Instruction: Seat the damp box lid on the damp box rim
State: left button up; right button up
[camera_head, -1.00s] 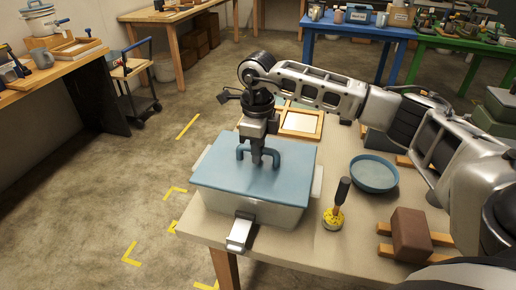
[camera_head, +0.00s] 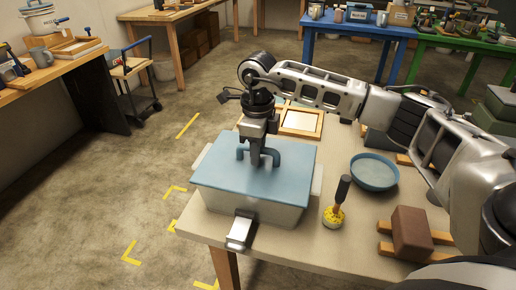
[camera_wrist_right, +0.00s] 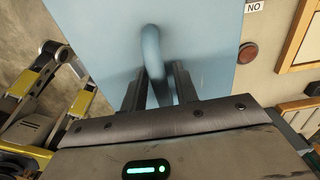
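The damp box lid (camera_head: 222,178) is a flat blue lid with a raised arched handle. It lies over the pale damp box (camera_head: 270,212) and covers its opening. The rim is hidden under the lid, and I cannot tell whether a thin gap remains. My right gripper (camera_head: 257,162) points down at the lid's handle from above. In the right wrist view the blue handle (camera_wrist_right: 152,52) passes between the two dark fingers (camera_wrist_right: 160,90), which look shut on it. The lid (camera_wrist_right: 205,40) fills the upper middle of that view.
A metal piece (camera_head: 241,231) sticks out at the box's front by the table edge. A yellow-based tool with a dark handle (camera_head: 336,205), a blue round dish (camera_head: 374,173) and a brown block (camera_head: 411,232) stand to the right. A wooden frame (camera_head: 301,122) lies behind.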

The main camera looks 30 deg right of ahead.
jog(key=shift+r, duration=0.15)
dwell(0.4)
jog(key=shift+r+p, duration=0.7)
jog(key=shift+r, duration=0.05)
jog(key=shift+r+p, duration=0.55)
jog(key=shift+r, duration=0.3)
jog(key=o, duration=0.5)
jog(key=shift+o, duration=0.2)
